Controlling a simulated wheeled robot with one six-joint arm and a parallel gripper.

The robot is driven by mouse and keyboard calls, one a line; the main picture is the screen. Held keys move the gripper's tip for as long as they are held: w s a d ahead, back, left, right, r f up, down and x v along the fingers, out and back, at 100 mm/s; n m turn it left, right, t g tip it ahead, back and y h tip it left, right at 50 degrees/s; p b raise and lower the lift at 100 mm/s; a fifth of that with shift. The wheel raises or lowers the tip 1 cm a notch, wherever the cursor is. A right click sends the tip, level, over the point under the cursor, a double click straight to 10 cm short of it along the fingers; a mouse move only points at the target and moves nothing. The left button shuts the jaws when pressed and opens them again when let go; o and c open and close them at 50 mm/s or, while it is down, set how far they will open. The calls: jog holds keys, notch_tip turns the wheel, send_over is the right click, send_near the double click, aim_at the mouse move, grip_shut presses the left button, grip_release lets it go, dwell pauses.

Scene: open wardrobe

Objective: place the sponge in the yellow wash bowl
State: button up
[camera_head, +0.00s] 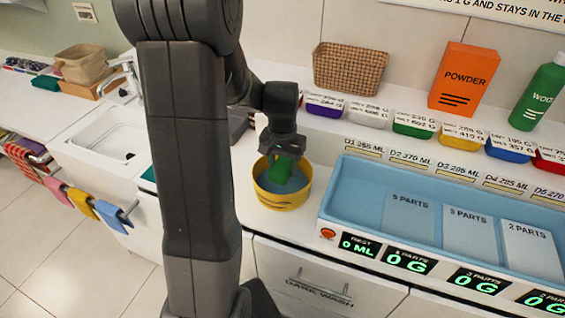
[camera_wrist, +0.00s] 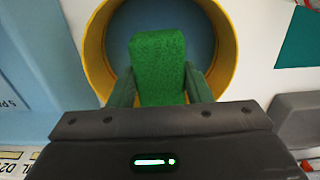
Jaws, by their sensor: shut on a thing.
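The sponge is a green block (camera_head: 281,168) held by my gripper (camera_head: 285,163), which points down over the yellow wash bowl (camera_head: 282,201). In the wrist view the sponge (camera_wrist: 158,68) sits between the two fingers of my gripper (camera_wrist: 158,85), one on each side of it. The yellow wash bowl (camera_wrist: 91,45) shows behind the sponge there, with a blue-grey inside. The sponge lies within the bowl's outline in both views. I cannot tell whether it touches the bowl's bottom. Part of the bowl's far rim is hidden by my gripper.
A blue tray (camera_head: 345,200) with labelled panels stands right of the bowl. A sink (camera_head: 110,145) with a tap is at the left. Behind are a wicker basket (camera_head: 350,68), small coloured bins, an orange powder box (camera_head: 463,78) and a green bottle (camera_head: 540,95).

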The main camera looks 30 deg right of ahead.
aim_at(283, 164)
jog(key=shift+f, duration=0.55)
jog(key=o, duration=1)
jog(key=shift+o, duration=0.2)
notch_tip(283, 164, up, 7)
jog(key=p, duration=0.5)
jog(key=shift+r, duration=0.15)
